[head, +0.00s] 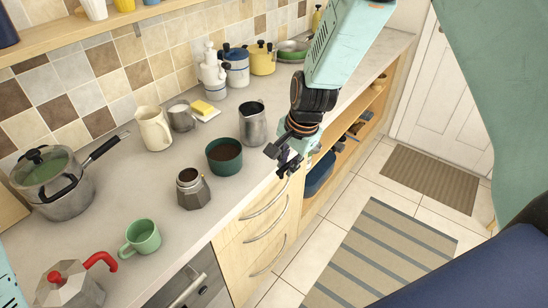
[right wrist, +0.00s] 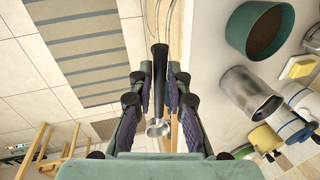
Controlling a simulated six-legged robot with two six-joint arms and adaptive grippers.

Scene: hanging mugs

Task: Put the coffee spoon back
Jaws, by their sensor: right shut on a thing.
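My right gripper (head: 284,160) is over the front edge of the counter, beside the dark green bowl of coffee grounds (head: 225,157). In the right wrist view, the gripper (right wrist: 159,78) is shut on the coffee spoon (right wrist: 157,126), which has a dark handle and a round metal bowl. The fingers are on both sides of the handle. The metal bowl of the spoon lies nearer the palm. In the head view the spoon cannot be made out clearly against the dark fingers. The green bowl also shows in the right wrist view (right wrist: 238,25). My left gripper is out of view.
On the counter (head: 120,195) stand a metal pitcher (head: 253,124), a moka pot base (head: 192,188), a green mug (head: 141,238), a cream jug (head: 153,128) and a lidded pan (head: 55,183). Open shelves (head: 345,140) are beyond the drawers. The floor in front is open, with striped mats (head: 385,255).

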